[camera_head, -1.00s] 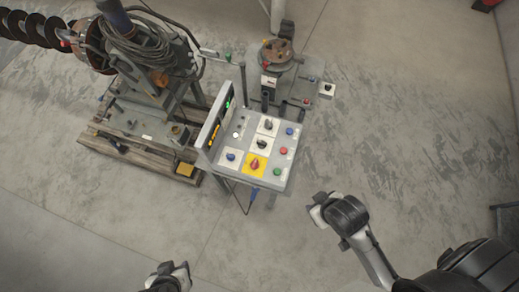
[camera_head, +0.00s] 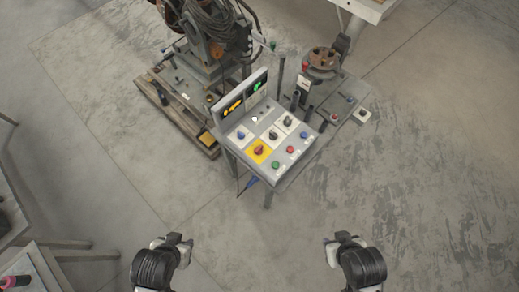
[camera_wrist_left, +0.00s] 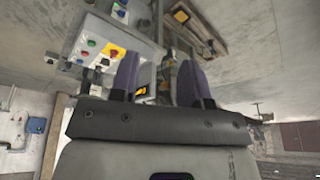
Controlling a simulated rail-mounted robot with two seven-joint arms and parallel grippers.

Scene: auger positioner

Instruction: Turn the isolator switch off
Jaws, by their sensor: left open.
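The isolator switch (camera_head: 259,149) is a red rotary knob on a yellow plate, on the sloped top of a grey control console (camera_head: 309,157). It also shows in the left wrist view (camera_wrist_left: 116,52), near the left finger. The knob's exact position is too small to read. My left gripper (camera_head: 180,240) is low in the head view, in front of and left of the console, apart from it. The left wrist view shows its two fingers (camera_wrist_left: 158,82) spread with nothing between them. My right gripper (camera_head: 332,242) is to the right, also apart from the console; its fingers are unclear.
The console also carries a green button (camera_head: 275,165), a red button (camera_head: 290,150), blue and black knobs, and an upright display panel (camera_head: 240,98). Machinery on a wooden pallet (camera_head: 180,118) stands behind left. A table (camera_head: 40,272) is at lower left. The floor before the console is clear.

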